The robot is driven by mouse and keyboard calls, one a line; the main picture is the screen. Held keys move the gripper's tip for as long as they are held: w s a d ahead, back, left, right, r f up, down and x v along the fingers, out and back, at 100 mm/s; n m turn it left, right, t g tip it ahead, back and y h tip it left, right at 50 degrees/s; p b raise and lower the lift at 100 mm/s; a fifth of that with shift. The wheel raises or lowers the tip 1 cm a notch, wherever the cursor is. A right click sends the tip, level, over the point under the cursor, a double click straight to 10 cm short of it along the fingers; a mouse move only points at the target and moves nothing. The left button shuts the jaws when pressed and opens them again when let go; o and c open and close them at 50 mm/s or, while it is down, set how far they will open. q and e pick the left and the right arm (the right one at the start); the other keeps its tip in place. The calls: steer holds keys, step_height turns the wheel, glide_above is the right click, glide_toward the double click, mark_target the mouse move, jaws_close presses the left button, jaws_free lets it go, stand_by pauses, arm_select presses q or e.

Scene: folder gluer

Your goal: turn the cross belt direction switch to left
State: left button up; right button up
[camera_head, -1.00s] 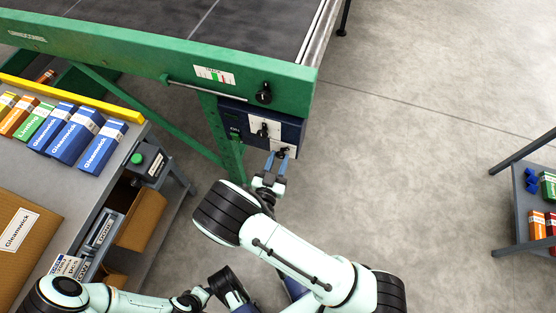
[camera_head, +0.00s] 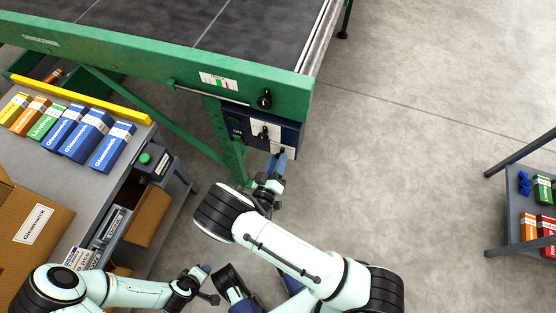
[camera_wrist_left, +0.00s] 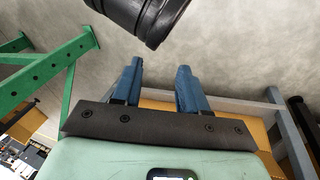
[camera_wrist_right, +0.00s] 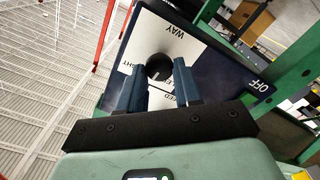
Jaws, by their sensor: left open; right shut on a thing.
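The dark blue control panel (camera_head: 291,132) hangs under the green machine frame, with a black knob (camera_head: 264,132) on a white plate and a lower switch at my right gripper. My right gripper (camera_head: 281,158) is shut on this lower black knob, largely hidden by the fingers in the head view. In the right wrist view the round black knob (camera_wrist_right: 158,67) sits between the fingertips, on a white plate with partly covered lettering including "WAY". I cannot tell which way the knob points. My left gripper (camera_wrist_left: 157,72) is open and empty, low and away from the panel.
Another black knob (camera_head: 264,99) is on the green frame (camera_head: 150,70) above the panel. A grey bench (camera_head: 110,190) with several boxes and a yellow rail (camera_head: 80,97) stands left. A shelf (camera_head: 510,215) stands far right. Open floor (camera_head: 410,130) lies between.

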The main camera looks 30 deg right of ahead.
arm_select(q)
steer(key=s, duration=0.1)
steer(key=s+d+r+p, duration=0.1)
steer(key=s+r, duration=0.1)
steer(key=shift+d+g+p, duration=0.25)
steer(key=shift+g+p, duration=0.1)
steer(key=shift+g, duration=0.05)
arm_select(e)
steer(key=n, duration=1)
steer(key=shift+f, duration=0.2)
arm_select(q)
steer(key=shift+h, duration=0.3)
arm_select(e)
steer(key=o, duration=1)
arm_select(q)
steer(key=shift+s+d+r+g+p, duration=0.15)
steer(key=shift+s+d+r+p, duration=0.15)
steer(key=shift+s+r, duration=0.15)
steer(key=shift+s+d+r+g+p, duration=0.15)
steer(key=shift+s+r+p, duration=0.15)
steer(key=shift+s, duration=0.2)
arm_select(e)
steer(key=v, duration=1.3)
steer(key=shift+s+a, duration=0.1)
steer(key=shift+s, duration=0.05)
